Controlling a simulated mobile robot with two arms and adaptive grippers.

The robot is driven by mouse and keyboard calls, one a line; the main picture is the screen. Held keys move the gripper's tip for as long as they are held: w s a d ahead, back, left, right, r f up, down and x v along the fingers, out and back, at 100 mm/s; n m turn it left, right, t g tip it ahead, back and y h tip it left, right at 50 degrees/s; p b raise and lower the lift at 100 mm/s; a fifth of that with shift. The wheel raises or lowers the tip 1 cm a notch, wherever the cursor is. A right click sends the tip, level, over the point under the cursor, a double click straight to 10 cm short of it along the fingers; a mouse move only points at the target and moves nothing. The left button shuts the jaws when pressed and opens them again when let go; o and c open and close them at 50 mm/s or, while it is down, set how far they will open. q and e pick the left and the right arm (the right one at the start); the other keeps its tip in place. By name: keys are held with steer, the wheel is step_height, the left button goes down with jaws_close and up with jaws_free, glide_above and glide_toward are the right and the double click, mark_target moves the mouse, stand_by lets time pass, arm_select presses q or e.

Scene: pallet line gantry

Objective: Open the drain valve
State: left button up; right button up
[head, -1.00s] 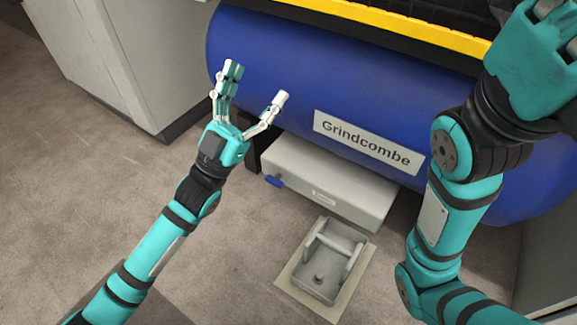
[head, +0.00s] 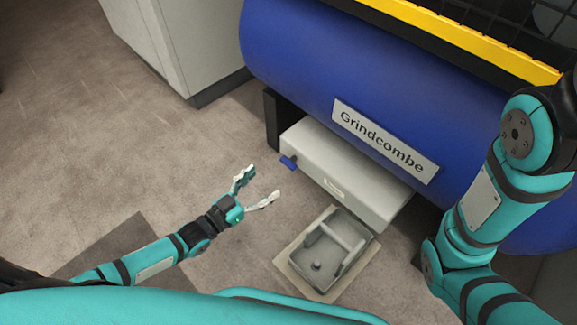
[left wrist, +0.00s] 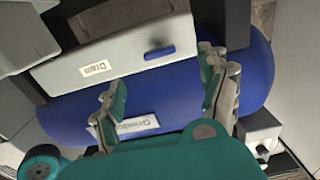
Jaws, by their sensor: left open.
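The drain valve's blue lever (head: 289,162) sits at the left end of a pale grey box (head: 340,185) under the blue tank. In the left wrist view the lever (left wrist: 160,52) lies lengthwise along the box face, near a label reading "Drain" (left wrist: 92,68). My left gripper (head: 261,185) is open and empty, low over the floor, to the lower left of the lever and apart from it. In the left wrist view the lever appears between the spread fingers (left wrist: 162,72), beyond their tips. My right arm shows at the right, but its gripper is out of view.
The blue tank (head: 300,70) marked "Grindcombe" overhangs the box, with a yellow rail (head: 450,40) above. A grey foot pedal (head: 326,250) stands on a floor plate in front of the box. A grey cabinet (head: 190,45) stands behind left. Floor left of the gripper is clear.

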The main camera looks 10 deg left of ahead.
mark_target(285, 165)
arm_select(q)
steer(key=b+x, duration=0.4)
steer(key=x, duration=0.5)
steer(key=shift+w+d, duration=0.4)
steer(key=shift+w, duration=0.05)
steer(key=c, duration=1.2)
